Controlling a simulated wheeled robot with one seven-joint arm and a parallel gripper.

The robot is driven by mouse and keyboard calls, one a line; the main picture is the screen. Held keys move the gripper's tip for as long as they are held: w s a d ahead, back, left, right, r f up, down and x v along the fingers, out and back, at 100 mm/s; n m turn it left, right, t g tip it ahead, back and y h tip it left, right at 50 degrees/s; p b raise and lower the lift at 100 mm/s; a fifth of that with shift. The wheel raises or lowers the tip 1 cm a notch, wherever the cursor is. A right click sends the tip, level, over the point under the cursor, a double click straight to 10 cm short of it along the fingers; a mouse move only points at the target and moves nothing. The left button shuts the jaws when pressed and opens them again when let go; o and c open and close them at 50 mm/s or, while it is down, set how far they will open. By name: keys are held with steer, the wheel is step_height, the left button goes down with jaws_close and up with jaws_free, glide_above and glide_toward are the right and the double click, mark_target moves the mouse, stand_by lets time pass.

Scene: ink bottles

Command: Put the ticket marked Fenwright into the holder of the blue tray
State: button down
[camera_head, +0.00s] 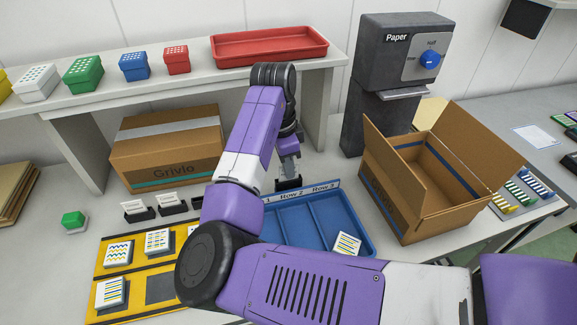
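The blue tray (358,222) lies on the table in the middle, with "Row" labels on its far rim. White tickets stand in small black holders left of my arm, one at the left (134,207) and one beside it (171,200). Their print is too small to read, so I cannot tell which is Fenwright. My gripper (289,174) points down just behind the tray's far edge, above a small black block (289,184) that may be the tray's holder. I cannot tell whether my fingers are open or hold a ticket. My arm hides the tray's left part.
A yellow mat (129,270) with patterned cards lies front left, partly behind my arm. A closed Grivlo carton (168,160) stands under the shelf (180,85). An open carton (395,195) and a grey Paper dispenser (375,115) stand right. A green button (74,221) is far left.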

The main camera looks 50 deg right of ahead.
steer(key=c, duration=1.5)
jaws_free()
steer(key=shift+c, duration=0.2)
steer(key=r, duration=0.5)
steer(key=r+b, duration=0.1)
steer(key=r, duration=0.1)
steer(key=shift+w+a+r, duration=0.25)
steer(key=shift+a+r, duration=0.15)
